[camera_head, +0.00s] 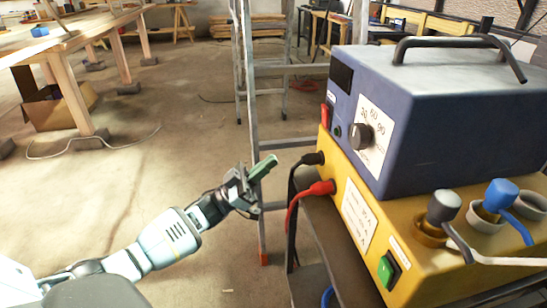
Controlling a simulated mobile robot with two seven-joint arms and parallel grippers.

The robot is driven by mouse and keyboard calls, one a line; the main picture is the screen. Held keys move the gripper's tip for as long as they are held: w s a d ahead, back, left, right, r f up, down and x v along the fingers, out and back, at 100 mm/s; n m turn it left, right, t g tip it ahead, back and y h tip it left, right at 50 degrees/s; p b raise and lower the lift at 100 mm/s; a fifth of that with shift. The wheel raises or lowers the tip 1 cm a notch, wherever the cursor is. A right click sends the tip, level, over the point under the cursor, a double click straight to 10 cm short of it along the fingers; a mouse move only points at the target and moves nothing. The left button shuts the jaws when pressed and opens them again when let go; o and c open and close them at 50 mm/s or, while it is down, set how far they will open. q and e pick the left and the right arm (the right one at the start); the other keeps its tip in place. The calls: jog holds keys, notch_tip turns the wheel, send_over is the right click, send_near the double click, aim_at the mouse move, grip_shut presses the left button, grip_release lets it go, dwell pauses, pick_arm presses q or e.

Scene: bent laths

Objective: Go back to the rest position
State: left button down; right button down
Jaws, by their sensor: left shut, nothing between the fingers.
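My left gripper (258,172) is shut with nothing held in it. It is in the lower middle of the head view, at the end of my left arm, which comes in from the lower left. In the picture it shows in front of the ladder's leg, just left of the yellow and blue machine. My right gripper is not in view.
A blue unit (440,110) sits on a yellow unit (365,200) with plugged cables at the right. A metal ladder (247,70) stands behind my gripper. A wooden table (85,28) and a cardboard box (55,107) are at the upper left.

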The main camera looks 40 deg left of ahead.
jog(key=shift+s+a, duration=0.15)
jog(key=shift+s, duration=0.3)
